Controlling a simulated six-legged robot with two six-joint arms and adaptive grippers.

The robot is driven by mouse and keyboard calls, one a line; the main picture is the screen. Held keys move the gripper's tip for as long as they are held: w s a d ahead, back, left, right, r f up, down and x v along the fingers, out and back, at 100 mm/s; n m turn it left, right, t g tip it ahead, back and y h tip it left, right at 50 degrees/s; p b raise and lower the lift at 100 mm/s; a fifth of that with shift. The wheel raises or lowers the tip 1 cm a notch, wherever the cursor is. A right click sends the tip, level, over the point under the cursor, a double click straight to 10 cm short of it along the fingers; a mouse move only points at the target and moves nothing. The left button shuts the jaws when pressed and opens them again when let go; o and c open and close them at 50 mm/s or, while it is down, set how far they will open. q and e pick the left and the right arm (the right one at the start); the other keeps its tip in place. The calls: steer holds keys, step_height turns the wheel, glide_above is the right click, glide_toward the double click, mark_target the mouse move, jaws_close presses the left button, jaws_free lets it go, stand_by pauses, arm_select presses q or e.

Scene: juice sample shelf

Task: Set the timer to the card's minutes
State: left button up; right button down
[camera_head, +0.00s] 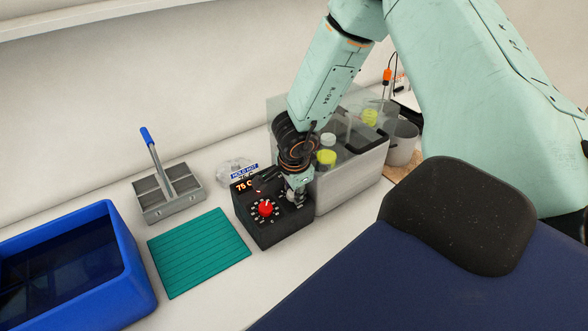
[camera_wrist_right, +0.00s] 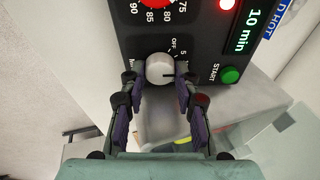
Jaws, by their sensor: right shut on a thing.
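The black control box (camera_head: 272,232) has a red temperature dial (camera_head: 266,208) and a red lit display (camera_head: 244,186). In the right wrist view, its grey timer knob (camera_wrist_right: 160,68) has a dark pointer line facing right in the picture, beside a scale with OFF and 5. The green timer display (camera_wrist_right: 252,24) reads "10 min". My right gripper (camera_wrist_right: 160,80) is shut on the knob, a finger on each side; in the head view the gripper (camera_head: 298,190) hides it. A small card (camera_head: 243,171) reads HOLD HOT behind the box; I cannot read any minutes on it. My left gripper is out of view.
A green START button (camera_wrist_right: 230,75) sits close to the right finger. A clear-walled bath (camera_head: 350,178) with yellow-capped bottles stands right of the box. A teal mat (camera_head: 200,252), a grey divided caddy (camera_head: 170,210) and a blue bin (camera_head: 135,265) lie to the left.

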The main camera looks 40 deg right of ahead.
steer(key=shift+s+f, duration=0.1)
stand_by(0.4)
steer(key=c, duration=1)
jaws_free()
steer(key=v, duration=1.2)
steer(key=shift+d, duration=0.1)
